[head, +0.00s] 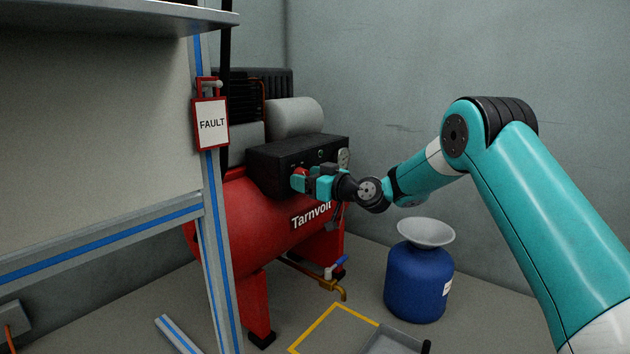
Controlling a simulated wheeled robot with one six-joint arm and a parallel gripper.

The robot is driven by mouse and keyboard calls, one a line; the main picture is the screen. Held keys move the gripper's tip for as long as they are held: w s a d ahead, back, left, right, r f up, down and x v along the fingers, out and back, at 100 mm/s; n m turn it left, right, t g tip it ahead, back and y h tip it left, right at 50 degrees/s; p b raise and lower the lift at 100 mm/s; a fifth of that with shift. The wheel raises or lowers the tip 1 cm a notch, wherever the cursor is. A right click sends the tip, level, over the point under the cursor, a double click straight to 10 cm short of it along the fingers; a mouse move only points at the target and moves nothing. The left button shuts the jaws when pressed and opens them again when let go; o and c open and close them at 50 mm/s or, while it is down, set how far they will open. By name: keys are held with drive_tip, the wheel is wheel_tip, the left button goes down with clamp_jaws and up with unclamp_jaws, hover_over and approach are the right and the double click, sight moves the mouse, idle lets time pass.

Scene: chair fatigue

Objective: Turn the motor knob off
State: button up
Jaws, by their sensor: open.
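The black control box (270,166) sits on top of the red compressor tank (243,226), which is marked "Tarnvolt". A small red knob (299,172) shows on the box's front face, partly hidden behind my gripper. My gripper (297,183), with teal jaws, is open and right at the knob. Whether the jaws touch the knob or stand around it cannot be told from here. The knob's setting is too small to read. A round gauge (343,158) is at the right end of the box.
A frame post (213,230) with a red-edged FAULT sign (211,124) stands left of the compressor. A blue container (417,284) with a pale funnel (426,232) stands on the floor below my arm. A brass drain valve (333,283) sticks out under the tank.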

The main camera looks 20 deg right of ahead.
drive_tip(key=p+v, duration=0.4)
drive_tip(key=v, duration=1.3)
drive_tip(key=shift+s, duration=0.15)
drive_tip(key=shift+d+r, duration=0.1)
drive_tip(key=s+a+r+n+g+y+p, duration=0.1)
drive_tip(key=s+a+r+n+g+p, duration=0.1)
drive_tip(key=s+a+r+g+p, duration=0.35)
drive_tip(key=s+a+r+n+g+p, duration=0.1)
drive_tip(key=s+a+r+g+p, duration=0.15)
drive_tip(key=s+a+r, duration=0.55)
drive_tip(key=s+r+m+g+h+p, duration=0.2)
drive_tip(key=s+r+g+h+p, duration=0.15)
drive_tip(key=s, duration=0.75)
drive_tip(key=s+r+m+g+h+p, duration=0.1)
drive_tip(key=s+r+g+h+p, duration=0.3)
drive_tip(key=s, duration=0.7)
wheel_tip(320, 180, up, 36)
drive_tip(key=a+p, duration=0.1)
drive_tip(key=p, duration=3.7)
drive_tip(key=shift+w+t, duration=0.2)
drive_tip(key=shift+t, duration=0.25)
